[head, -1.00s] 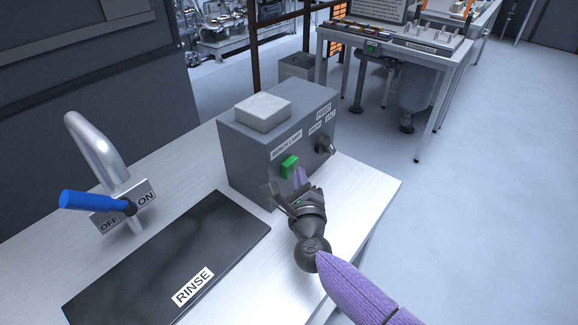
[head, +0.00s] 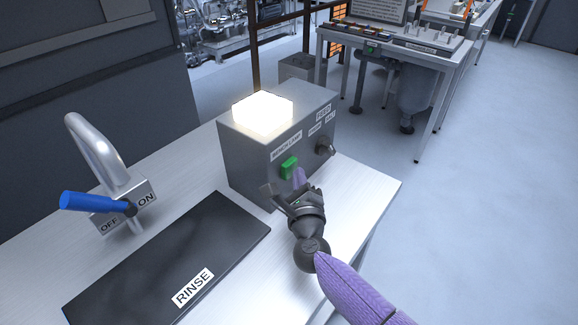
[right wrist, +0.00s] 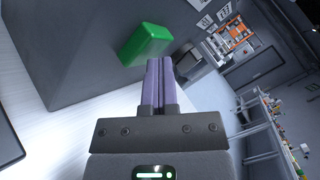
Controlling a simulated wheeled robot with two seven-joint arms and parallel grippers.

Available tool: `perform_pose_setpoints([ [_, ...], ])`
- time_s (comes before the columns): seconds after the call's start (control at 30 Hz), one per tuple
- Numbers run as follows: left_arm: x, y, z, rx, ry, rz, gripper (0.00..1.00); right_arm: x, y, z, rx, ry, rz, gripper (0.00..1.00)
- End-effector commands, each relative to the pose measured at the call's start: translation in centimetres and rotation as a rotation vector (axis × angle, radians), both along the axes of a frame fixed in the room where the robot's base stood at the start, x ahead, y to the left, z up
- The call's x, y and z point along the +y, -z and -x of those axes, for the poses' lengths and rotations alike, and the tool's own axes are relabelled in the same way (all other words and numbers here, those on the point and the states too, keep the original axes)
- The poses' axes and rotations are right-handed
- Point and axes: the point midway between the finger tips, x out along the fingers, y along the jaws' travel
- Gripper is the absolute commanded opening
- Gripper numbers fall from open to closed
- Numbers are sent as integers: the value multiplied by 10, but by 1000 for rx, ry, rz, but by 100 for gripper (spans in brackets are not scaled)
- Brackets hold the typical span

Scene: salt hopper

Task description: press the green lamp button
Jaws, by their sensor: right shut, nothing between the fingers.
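The green lamp button (head: 289,167) is on the front face of a grey box (head: 245,160), under a label that seems to read BENCH LAMP. The lamp (head: 263,113) on top of the box glows bright white. My right gripper (head: 299,178) is in front of the box, its fingertips just right of and below the button. In the right wrist view the green button (right wrist: 146,45) is just beyond and left of the closed purple fingers (right wrist: 159,65). I cannot tell whether they touch it. My right gripper is shut and empty. My left gripper is out of view.
A dark knob (head: 325,147) is on the box, right of the button. Left on the white bench (head: 365,190) are a RINSE panel (head: 170,260), a curved pipe (head: 95,150) and a blue-handled ON/OFF lever (head: 93,202). The bench's right front is clear.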

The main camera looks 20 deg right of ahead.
Motion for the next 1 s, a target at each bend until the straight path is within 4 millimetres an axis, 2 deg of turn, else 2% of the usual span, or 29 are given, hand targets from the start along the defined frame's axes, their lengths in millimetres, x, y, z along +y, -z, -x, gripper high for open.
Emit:
perform_pose_setpoints([
  [0.27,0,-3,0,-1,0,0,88,-3,-1,5,1,0,2,0],
  [0.67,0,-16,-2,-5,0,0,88,-29,0,49,1,-1,1,0],
  [1.0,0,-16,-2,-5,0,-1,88,-31,0,52,0,0,0,0],
])
